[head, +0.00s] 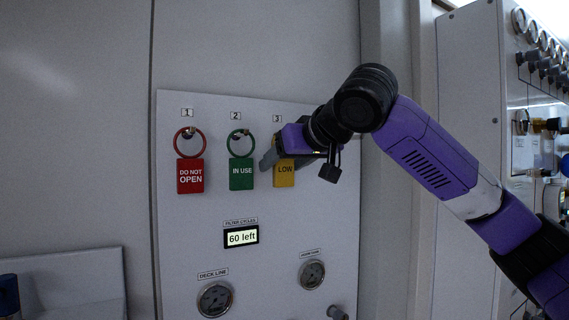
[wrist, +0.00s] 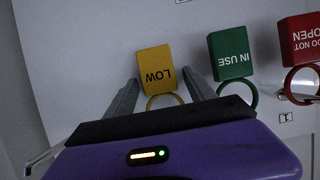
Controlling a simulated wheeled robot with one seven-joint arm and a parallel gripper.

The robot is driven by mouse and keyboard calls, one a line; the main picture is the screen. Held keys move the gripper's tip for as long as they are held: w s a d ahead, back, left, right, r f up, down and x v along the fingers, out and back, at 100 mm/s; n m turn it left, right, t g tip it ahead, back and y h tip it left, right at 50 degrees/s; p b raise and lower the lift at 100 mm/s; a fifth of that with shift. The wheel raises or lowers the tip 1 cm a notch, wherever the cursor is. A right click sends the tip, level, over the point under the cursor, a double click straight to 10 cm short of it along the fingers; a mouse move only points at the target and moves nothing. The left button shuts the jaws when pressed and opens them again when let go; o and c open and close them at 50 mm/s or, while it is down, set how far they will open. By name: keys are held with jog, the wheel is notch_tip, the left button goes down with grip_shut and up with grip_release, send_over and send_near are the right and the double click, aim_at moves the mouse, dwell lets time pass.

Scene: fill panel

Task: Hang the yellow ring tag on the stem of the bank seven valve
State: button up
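The yellow tag (head: 284,173), marked LOW, hangs at position 3 on the white panel in the head view. It also shows in the wrist view (wrist: 156,70), upside down, with part of its ring below it. My gripper (head: 268,160) is in front of the panel at this tag. In the wrist view its two fingers (wrist: 161,80) are apart, one on each side of the yellow tag. I cannot tell whether either finger touches it. The tag's hook is hidden behind my gripper. The bank seven valve cannot be made out.
A red DO NOT OPEN tag (head: 190,176) and a green IN USE tag (head: 241,173) hang to the left on hooks. A cabinet (head: 470,120) with several gauges and valves stands at the right.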

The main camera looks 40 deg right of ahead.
jog(key=shift+s, duration=0.1)
dwell(0.3)
jog(key=b+v, duration=0.2)
jog(key=v, duration=0.5)
jog(key=shift+s+d+r+b, duration=0.15)
jog(key=shift+s+r+b, duration=0.1)
jog(key=shift+s+b, duration=0.1)
